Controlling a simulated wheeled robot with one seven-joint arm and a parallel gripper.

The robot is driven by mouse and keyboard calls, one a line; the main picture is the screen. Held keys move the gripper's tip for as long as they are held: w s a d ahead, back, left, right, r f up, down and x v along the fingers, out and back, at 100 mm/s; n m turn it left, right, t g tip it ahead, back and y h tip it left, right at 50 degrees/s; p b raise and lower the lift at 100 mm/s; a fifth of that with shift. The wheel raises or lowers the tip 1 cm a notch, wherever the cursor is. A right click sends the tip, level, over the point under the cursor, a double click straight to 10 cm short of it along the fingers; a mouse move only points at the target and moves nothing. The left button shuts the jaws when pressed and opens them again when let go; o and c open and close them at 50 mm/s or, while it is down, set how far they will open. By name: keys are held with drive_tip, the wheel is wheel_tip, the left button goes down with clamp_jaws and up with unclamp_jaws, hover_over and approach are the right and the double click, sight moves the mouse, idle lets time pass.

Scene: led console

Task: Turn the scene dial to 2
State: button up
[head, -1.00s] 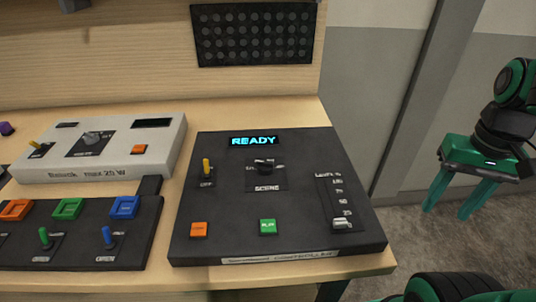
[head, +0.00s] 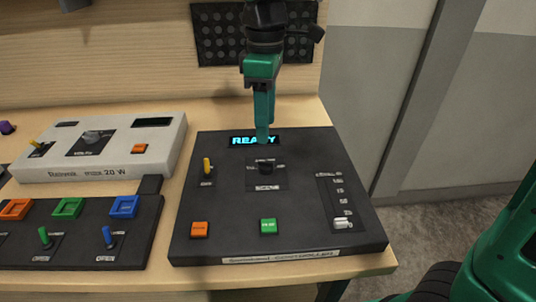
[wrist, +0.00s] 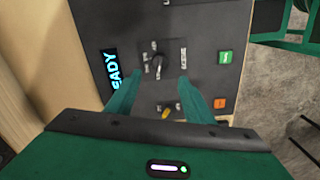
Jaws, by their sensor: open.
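The scene dial (head: 266,167) is a black knob on the dark console (head: 320,210), below a lit display reading READY (head: 254,140). My gripper (head: 263,138) hangs fingers-down above the console, in front of part of the display, just behind the dial in the head view. In the wrist view my gripper (wrist: 160,85) is open, with its two green fingers spread apart, and the dial (wrist: 158,64) shows just beyond the fingertips, between their lines. Nothing is between the fingers. The dial's scale marks are too small to read.
A yellow toggle (head: 207,165), an orange button (head: 200,230), a green button (head: 268,227) and a slider (head: 342,223) share the console. A pale box (head: 60,165) and another dark panel (head: 75,255) stand to the left. A perforated black panel (head: 215,35) is on the back board.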

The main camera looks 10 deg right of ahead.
sight(268, 161)
wheel_tip(268, 161, down, 10)
drive_tip(key=shift+d, duration=0.1)
idle(0.4)
drive_tip(key=shift+d, duration=0.1)
drive_tip(key=c, duration=1)
